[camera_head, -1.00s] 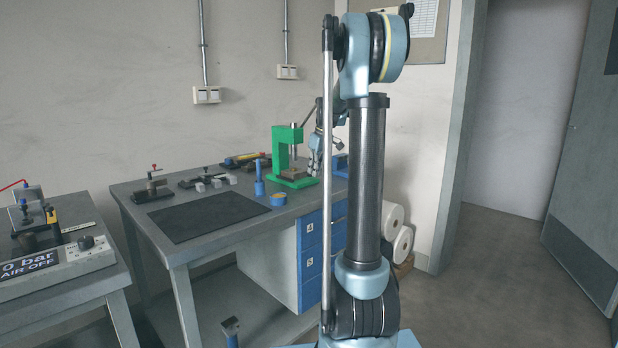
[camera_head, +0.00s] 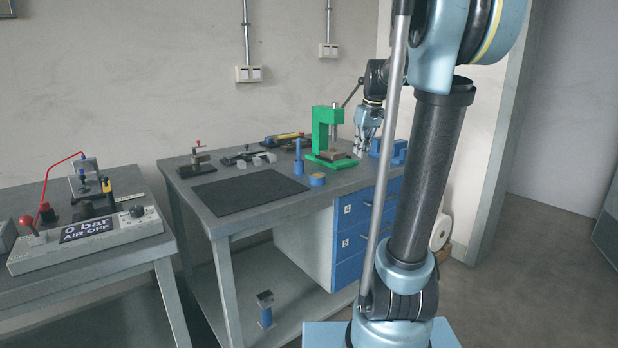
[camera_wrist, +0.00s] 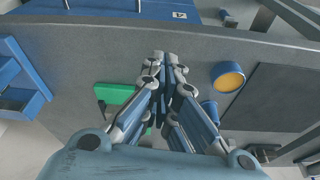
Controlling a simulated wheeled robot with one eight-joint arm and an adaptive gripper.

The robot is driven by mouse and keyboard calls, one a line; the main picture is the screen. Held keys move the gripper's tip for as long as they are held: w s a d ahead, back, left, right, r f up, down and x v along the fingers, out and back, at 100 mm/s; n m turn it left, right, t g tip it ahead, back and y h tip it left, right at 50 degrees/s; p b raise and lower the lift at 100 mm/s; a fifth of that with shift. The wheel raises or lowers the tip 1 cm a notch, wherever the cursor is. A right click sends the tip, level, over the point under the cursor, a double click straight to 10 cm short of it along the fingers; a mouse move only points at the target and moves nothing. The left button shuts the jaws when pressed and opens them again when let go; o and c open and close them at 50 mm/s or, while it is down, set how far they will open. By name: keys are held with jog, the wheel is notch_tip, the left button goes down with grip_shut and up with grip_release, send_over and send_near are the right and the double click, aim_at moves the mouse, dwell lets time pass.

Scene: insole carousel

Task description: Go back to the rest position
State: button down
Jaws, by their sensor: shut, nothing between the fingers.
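My gripper (camera_wrist: 163,62) is shut and empty in the wrist view, its fingertips together in front of the grey workbench's top. In the head view my gripper (camera_head: 368,150) hangs at the workbench's right end, just right of the green press (camera_head: 322,135). My dark arm tube stands large in the right half of the head view. In the wrist view part of the green press (camera_wrist: 115,95) shows left of the fingers, and a blue round tin with a yellow top (camera_wrist: 228,77) lies to their right.
The workbench (camera_head: 245,215) bears a black mat (camera_head: 248,191), a blue upright tool (camera_head: 299,158) and small fixtures. Blue drawers (camera_head: 352,240) are under its right side. A second table at left holds a control box reading "0 bar AIR OFF" (camera_head: 85,238). Floor (camera_head: 530,270) is free at right.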

jog(key=s+f+m, duration=0.1)
jog(key=s+f, duration=0.6)
jog(key=s, duration=0.3)
jog(key=s+f+m+h, duration=0.1)
jog(key=s+f+m, duration=0.1)
jog(key=s+f, duration=0.5)
jog(key=s+f+m, duration=0.2)
jog(key=s+f, duration=0.6)
jog(key=s, duration=0.5)
jog(key=shift+s+h, duration=0.3)
jog(key=shift+s, duration=0.05)
jog(key=shift+w+a+f, duration=0.1)
jog(key=shift+w+f, duration=0.05)
jog(key=shift+w, duration=0.3)
